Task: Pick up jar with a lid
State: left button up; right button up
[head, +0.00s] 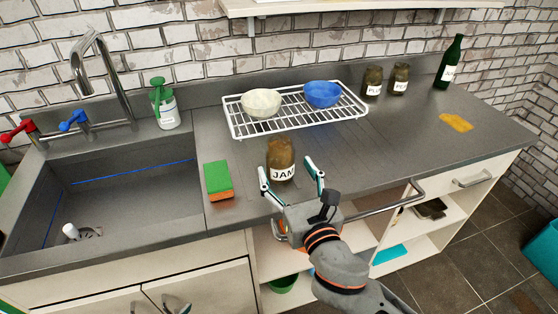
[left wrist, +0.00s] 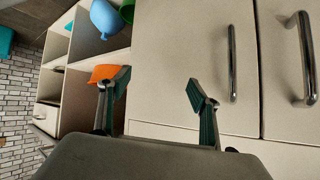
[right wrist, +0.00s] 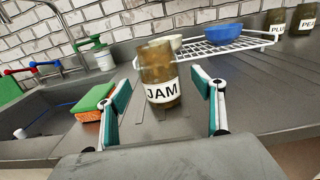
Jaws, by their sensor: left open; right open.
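A brown jar labelled JAM (head: 281,152) stands upright on the grey counter, right of the sink; whether it has a lid is not clear. It also shows in the right wrist view (right wrist: 159,68), in the middle ahead of the fingers. My right gripper (head: 290,172) is open and empty, its fingertips reaching toward either side of the jar; contact is not visible. In the right wrist view its fingers (right wrist: 161,80) frame the jar. My left gripper (left wrist: 160,80) is open and empty, facing the cabinet front below the counter. It is not seen in the head view.
A green-topped sponge (head: 218,178) lies left of the jar beside the sink (head: 130,195). Behind is a wire rack (head: 290,124) with a cream bowl (head: 262,103) and a blue bowl (head: 322,94). Two labelled jars (head: 372,82) and a green bottle (head: 449,62) stand back right.

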aim_at(283, 165)
jog(key=x, duration=0.5)
jog(key=shift+a+r+b, duration=0.1)
jog(key=shift+b, duration=0.2)
jog(key=shift+s, duration=0.1)
jog(key=c, duration=1.4)
jog(key=shift+o, duration=0.2)
